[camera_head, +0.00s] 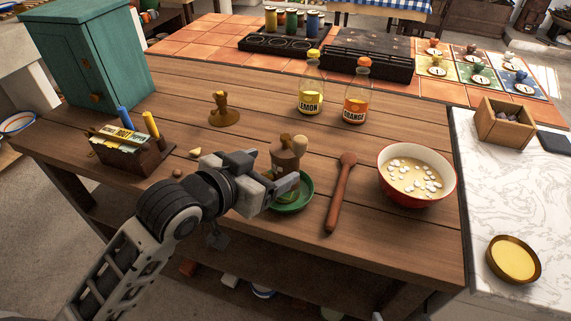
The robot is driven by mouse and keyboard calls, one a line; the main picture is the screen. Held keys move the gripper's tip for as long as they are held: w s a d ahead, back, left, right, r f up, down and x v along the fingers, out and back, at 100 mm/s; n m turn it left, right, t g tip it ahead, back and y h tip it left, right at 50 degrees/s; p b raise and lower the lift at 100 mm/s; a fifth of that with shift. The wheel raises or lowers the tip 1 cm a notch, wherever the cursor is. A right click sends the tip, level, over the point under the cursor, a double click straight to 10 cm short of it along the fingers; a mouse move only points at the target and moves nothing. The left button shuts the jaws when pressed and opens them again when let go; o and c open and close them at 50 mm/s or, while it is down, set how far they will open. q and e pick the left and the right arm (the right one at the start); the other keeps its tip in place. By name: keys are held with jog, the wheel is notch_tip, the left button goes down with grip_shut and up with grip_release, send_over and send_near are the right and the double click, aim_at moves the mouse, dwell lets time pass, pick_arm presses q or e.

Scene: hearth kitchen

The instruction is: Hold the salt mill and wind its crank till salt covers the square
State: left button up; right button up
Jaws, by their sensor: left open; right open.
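The salt mill (286,156) looks like a brown wooden body with a pale round knob (300,142) at its top right. It stands upright at the green dish (306,198), and its lower part is partly hidden by my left gripper. My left gripper (270,175) is open, with its fingers at the mill's near left side. I cannot tell whether they touch it. The square cannot be made out clearly; the dish's middle is mostly covered by the gripper and mill. My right gripper is not in view.
A wooden spoon (339,195) and a red bowl (454,190) of pale liquid lie right of the dish. Lemon (311,98) and orange (356,105) bottles and a brown stand (223,116) are behind. A card box (138,160) and teal cabinet (92,60) are left.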

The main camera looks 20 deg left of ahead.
pick_arm(q)
jog(key=x, duration=0.6)
jog(key=shift+w+d, duration=0.1)
jog(key=shift+w, duration=0.1)
